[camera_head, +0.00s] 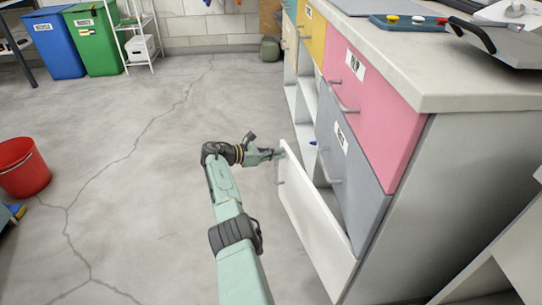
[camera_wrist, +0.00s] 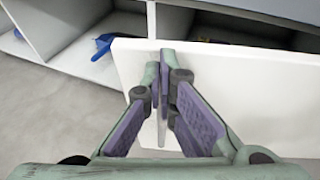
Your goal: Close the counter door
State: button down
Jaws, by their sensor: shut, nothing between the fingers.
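The counter door is a white panel (camera_head: 315,232) low on the counter (camera_head: 412,170) in the head view. It stands tilted outward from the counter front, with a dark gap behind its upper edge. It also shows in the wrist view (camera_wrist: 240,100) as a white board. My gripper (camera_head: 279,153) is at the door's upper far corner, by its small handle (camera_head: 281,180). In the wrist view my gripper (camera_wrist: 164,60) has its fingers together in front of the door's outer face. Whether the fingertips touch the door or handle I cannot tell.
Grey (camera_head: 345,165) and pink (camera_head: 365,105) fronts are above the door. Open white cubbies (camera_head: 303,125) lie beyond it, with a blue item (camera_wrist: 103,45) inside. A red bucket (camera_head: 23,167) stands far left.

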aim_at(289, 148)
jog(key=w+d, duration=0.1)
jog(key=d, duration=0.1)
jog(key=w+d+b, duration=0.1)
jog(key=d, duration=0.1)
jog(key=w+d, duration=0.1)
jog(key=d, duration=0.2)
jog(key=shift+w, duration=0.1)
jog(key=shift+a, duration=0.1)
